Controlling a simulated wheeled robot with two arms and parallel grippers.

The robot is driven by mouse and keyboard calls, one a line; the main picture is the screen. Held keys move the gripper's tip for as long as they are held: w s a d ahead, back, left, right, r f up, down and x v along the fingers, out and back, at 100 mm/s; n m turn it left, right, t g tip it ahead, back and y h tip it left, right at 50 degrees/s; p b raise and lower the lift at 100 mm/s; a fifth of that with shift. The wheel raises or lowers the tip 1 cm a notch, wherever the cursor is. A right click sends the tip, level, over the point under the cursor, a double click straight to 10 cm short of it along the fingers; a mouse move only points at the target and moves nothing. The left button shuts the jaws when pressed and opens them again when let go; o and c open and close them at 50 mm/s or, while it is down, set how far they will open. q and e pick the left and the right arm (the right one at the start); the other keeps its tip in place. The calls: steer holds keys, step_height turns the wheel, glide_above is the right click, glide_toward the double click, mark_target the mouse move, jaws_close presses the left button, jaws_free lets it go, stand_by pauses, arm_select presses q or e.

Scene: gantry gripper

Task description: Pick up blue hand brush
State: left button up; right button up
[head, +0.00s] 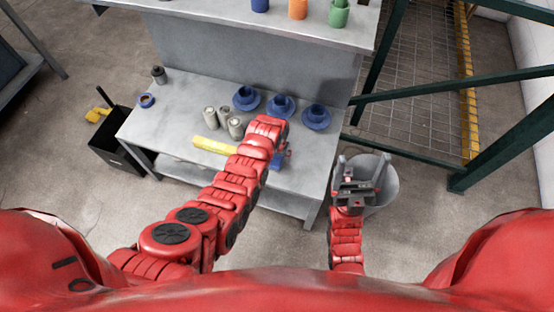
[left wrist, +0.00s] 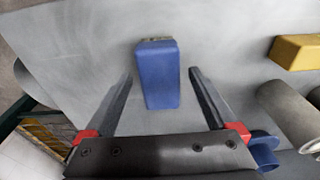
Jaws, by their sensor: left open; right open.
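The blue hand brush (left wrist: 157,80) lies on the grey table, its bristles just showing at its far end in the left wrist view. In the head view a small part of it (head: 276,162) shows beside my left arm; the rest is hidden. My left gripper (left wrist: 161,72) is open and empty, its two fingers on either side of the brush in the picture, apart from it. In the head view my arm mostly covers this gripper. My right gripper (head: 363,163) is open and empty, right of the table.
A yellow object (head: 213,145) lies left of my left arm, near several grey cans (head: 222,114). Blue cups on saucers (head: 281,105) stand farther back. A grey bin (head: 383,195) is below my right gripper. Green frame posts (head: 500,145) stand at the right.

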mark_target(277, 156)
arm_select(q)
steer(key=shift+f, duration=0.25)
stand_by(0.3)
jaws_close()
stand_by(0.5)
steer(key=shift+r, duration=0.1)
steer(key=shift+r, duration=0.25)
steer(key=shift+w+r, duration=0.1)
steer(key=shift+r, duration=0.4)
step_height(277, 156, up, 2)
steer(key=shift+r, duration=0.25)
steer(key=s+a+r, duration=0.1)
steer(key=s+a, duration=0.8)
steer(key=s, duration=0.4)
steer(key=shift+a+r, duration=0.15)
steer(key=shift+a, duration=0.05)
